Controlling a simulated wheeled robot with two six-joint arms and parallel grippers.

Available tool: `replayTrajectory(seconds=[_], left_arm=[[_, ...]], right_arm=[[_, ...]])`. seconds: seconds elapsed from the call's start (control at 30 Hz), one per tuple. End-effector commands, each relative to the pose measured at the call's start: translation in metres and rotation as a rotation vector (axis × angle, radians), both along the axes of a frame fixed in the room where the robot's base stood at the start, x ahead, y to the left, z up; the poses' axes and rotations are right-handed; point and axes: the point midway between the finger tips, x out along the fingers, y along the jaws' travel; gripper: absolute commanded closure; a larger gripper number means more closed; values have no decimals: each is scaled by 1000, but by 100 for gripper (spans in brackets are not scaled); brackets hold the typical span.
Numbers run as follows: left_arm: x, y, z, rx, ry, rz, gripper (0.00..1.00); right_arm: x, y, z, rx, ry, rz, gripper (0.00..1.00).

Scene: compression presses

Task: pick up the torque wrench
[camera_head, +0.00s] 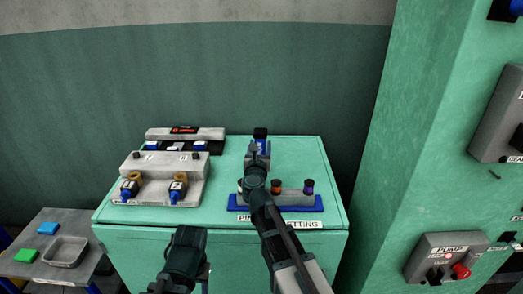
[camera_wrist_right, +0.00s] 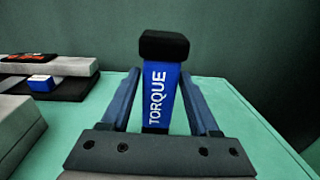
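The torque wrench (camera_wrist_right: 161,98) stands upright with a blue handle lettered TORQUE and a black top. In the head view its black top and blue handle (camera_head: 260,135) show at the back of the green cabinet top, partly hidden by my right gripper (camera_head: 257,152). In the right wrist view my right gripper (camera_wrist_right: 161,100) has one finger on each side of the handle. Narrow gaps show beside the handle, so it looks open around it. My left gripper (camera_head: 184,250) is low in front of the cabinet; its fingers cannot be made out.
A blue-based rack (camera_head: 304,207) with coloured-top items stands below my right arm. A grey fixture (camera_head: 150,165) with blue-and-black parts stands at left. A side table (camera_head: 28,262) holds a tray (camera_head: 66,252). A green machine column (camera_head: 405,130) rises at right.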

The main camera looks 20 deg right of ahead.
Motion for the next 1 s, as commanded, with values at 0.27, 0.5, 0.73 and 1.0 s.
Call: replayTrajectory(seconds=[0.27, 0.5, 0.73, 1.0], left_arm=[[0, 0, 0, 0, 0, 0, 50], [0, 0, 0, 0, 0, 0, 50], [0, 0, 0, 0, 0, 0, 50], [0, 0, 9, 0, 0, 0, 50]], right_arm=[[0, 0, 0, 0, 0, 0, 91], [0, 0, 0, 0, 0, 0, 100], [0, 0, 0, -2, 0, 0, 100], [0, 0, 9, -2, 0, 0, 100]])
